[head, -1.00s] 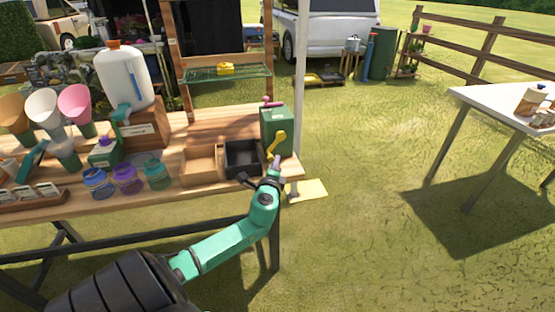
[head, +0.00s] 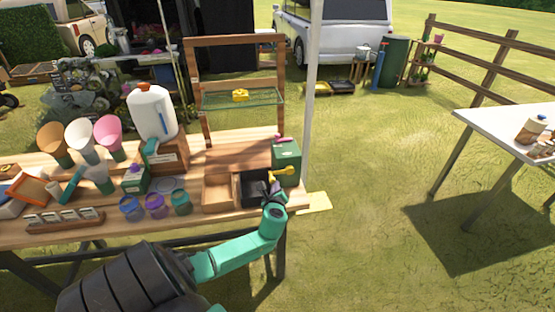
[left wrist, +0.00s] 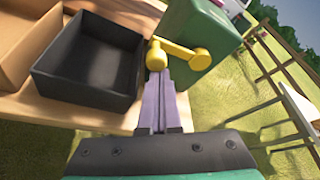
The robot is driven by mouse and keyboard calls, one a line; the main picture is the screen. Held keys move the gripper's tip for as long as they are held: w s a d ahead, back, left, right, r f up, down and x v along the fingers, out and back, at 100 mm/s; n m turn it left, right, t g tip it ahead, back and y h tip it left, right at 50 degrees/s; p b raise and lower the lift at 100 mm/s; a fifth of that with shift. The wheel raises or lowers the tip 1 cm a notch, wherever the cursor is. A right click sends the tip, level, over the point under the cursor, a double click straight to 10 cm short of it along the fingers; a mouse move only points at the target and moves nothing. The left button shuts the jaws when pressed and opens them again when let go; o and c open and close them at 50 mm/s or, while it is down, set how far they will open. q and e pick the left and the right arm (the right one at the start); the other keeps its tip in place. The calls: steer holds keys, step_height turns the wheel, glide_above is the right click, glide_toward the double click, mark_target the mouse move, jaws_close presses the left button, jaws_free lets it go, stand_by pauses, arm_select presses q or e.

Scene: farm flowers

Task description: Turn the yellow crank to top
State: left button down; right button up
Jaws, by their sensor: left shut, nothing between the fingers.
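The yellow crank (head: 284,172) is on the front face of a green box (head: 287,155) at the right end of the wooden table. In the left wrist view the crank (left wrist: 178,50) runs from its hub on the green box (left wrist: 196,30) out to the left, ending in a round knob. My left gripper (head: 273,189) is shut and empty, just below the crank's left end. In the left wrist view its fingertips (left wrist: 158,78) are right at the knob; I cannot tell whether they touch it. My right gripper is not in view.
A black tray (left wrist: 90,60) and a wooden tray (head: 217,192) stand left of the green box. Several jars, cones and a white jug (head: 152,112) fill the table's left. A white post (head: 313,90) rises behind the box.

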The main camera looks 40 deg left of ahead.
arm_select(q)
steer(key=shift+r+p, duration=0.4)
steer(key=shift+r, duration=0.2)
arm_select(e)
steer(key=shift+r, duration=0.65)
arm_select(q)
steer(key=shift+r, duration=0.2)
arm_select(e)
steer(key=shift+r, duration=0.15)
